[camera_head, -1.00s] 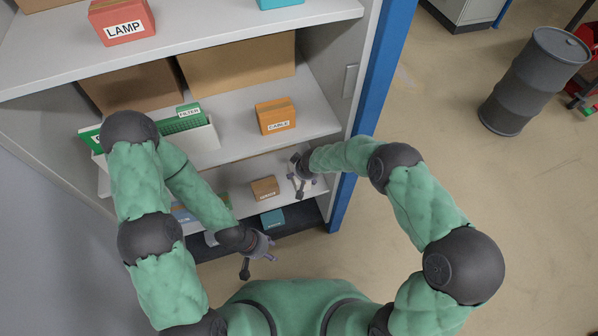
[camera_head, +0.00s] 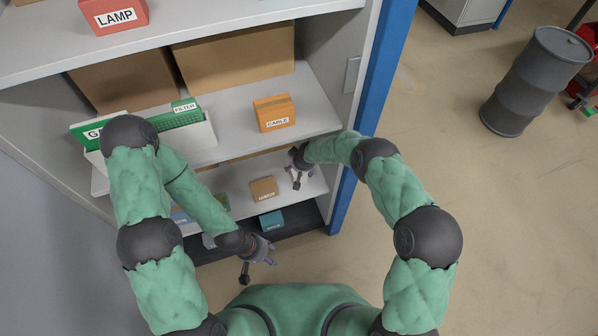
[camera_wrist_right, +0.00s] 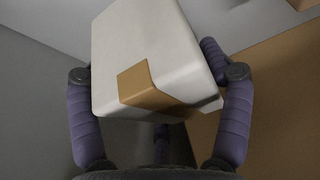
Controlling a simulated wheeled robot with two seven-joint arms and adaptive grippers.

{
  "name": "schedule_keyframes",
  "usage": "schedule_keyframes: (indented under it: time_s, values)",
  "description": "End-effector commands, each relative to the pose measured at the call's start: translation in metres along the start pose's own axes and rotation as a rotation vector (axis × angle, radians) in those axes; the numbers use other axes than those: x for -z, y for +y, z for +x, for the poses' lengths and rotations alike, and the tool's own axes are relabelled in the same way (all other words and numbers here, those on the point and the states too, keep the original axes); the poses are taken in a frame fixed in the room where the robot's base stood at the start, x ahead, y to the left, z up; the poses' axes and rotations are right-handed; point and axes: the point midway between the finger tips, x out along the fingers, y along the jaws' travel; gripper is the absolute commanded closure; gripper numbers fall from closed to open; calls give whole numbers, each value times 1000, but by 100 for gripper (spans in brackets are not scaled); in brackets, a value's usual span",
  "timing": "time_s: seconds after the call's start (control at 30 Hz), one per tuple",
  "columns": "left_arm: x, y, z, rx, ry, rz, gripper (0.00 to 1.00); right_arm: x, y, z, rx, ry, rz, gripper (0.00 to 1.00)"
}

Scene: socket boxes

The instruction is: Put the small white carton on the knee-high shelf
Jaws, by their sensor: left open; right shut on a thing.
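The small white carton (camera_wrist_right: 155,55), with a tan tape patch on it, sits between the fingers of my right gripper (camera_wrist_right: 160,100) in the right wrist view. The gripper is shut on it, and the carton looks tilted. In the head view my right gripper (camera_head: 297,172) is at the right end of a low white shelf (camera_head: 237,184), inside the cabinet. The carton is hard to make out there, and I cannot tell whether it touches the shelf. My left gripper (camera_head: 261,262) is open and empty, in front of the cabinet's bottom.
A small brown box (camera_head: 264,189) stands on the low shelf, left of my right gripper. A teal box (camera_head: 271,219) is on the dark bottom below. The orange CABLE box (camera_head: 274,113) stands on the shelf above. A blue post (camera_head: 375,110) edges the cabinet's right side.

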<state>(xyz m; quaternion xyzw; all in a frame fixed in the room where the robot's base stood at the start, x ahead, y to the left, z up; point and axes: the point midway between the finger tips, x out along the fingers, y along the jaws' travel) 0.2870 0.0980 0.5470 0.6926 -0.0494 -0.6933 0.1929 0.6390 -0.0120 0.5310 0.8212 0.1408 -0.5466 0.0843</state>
Motion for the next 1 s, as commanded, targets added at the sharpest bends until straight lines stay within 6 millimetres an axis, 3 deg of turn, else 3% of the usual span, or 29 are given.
schedule_keyframes:
  time_s: [0.2,0.87,0.9,0.93,1.0]
  values:
    - [0,-4,12,0,0,0,54,-12,0,28,0,1,1,72]
    - [0,-4,11,0,0,0,54,-17,0,37,2,0,1,72]
    - [0,-4,11,0,0,0,54,-19,0,38,2,-3,0,12]
    - [0,-4,11,0,0,0,54,-19,0,38,2,-4,0,4]
    - [0,-4,12,0,0,0,54,-20,-1,38,2,-6,0,0]
